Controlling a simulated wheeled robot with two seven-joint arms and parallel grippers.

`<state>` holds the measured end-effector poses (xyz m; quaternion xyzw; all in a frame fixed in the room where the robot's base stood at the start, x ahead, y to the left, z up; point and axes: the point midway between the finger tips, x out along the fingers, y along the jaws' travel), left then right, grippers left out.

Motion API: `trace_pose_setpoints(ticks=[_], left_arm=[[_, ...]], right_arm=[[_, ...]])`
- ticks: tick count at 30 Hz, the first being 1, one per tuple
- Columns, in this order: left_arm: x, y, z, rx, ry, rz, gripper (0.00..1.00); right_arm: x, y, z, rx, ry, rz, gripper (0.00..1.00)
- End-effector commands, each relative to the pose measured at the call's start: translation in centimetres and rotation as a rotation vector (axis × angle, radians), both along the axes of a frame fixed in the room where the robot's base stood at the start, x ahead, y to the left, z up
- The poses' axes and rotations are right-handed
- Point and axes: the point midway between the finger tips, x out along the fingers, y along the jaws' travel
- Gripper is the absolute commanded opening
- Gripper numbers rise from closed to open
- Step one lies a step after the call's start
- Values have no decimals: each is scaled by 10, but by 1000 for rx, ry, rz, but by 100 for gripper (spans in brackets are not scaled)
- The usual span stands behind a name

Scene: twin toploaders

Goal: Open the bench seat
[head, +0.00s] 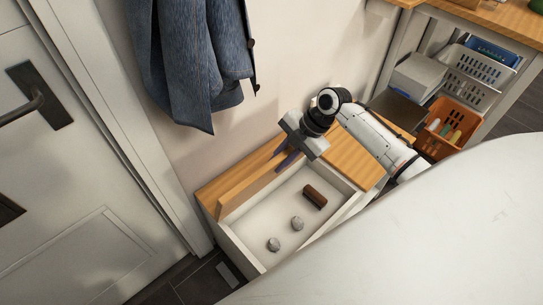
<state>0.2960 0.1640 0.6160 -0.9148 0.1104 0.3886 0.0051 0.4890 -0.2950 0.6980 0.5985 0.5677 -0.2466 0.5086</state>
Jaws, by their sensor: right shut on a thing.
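The bench seat (248,187) is a wooden lid on a white box (241,250) against the wall. The lid stands raised on its edge at the back of the box, and the box is open to view. My right gripper (285,160) is at the right end of the raised lid, its dark fingers shut on the lid. Inside the box lie a brown block (314,197) and two grey round things, one nearer the middle (298,223) and one nearer the front left (273,244). My left gripper is out of view.
A fixed-looking wooden top (356,160) lies right of the opening, partly behind my right arm. A denim jacket (190,60) hangs above the bench. A white door (75,190) stands at left. A shelf with an orange basket (449,126) is at right.

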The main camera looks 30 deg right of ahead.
Motion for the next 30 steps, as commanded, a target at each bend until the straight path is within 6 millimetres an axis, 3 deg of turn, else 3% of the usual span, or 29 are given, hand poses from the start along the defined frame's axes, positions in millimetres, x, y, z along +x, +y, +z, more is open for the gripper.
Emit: trace_pose_setpoints(ticks=[5,6,9,20,30], left_arm=[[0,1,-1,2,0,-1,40],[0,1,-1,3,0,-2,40],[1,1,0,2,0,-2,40],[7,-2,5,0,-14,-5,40],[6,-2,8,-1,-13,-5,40]], right_arm=[[0,1,-1,3,2,0,0],[0,1,-1,3,2,0,19],[0,2,0,2,2,3,34],[0,-1,4,-1,-1,3,34],[-14,-28,56,-4,-2,3,34]])
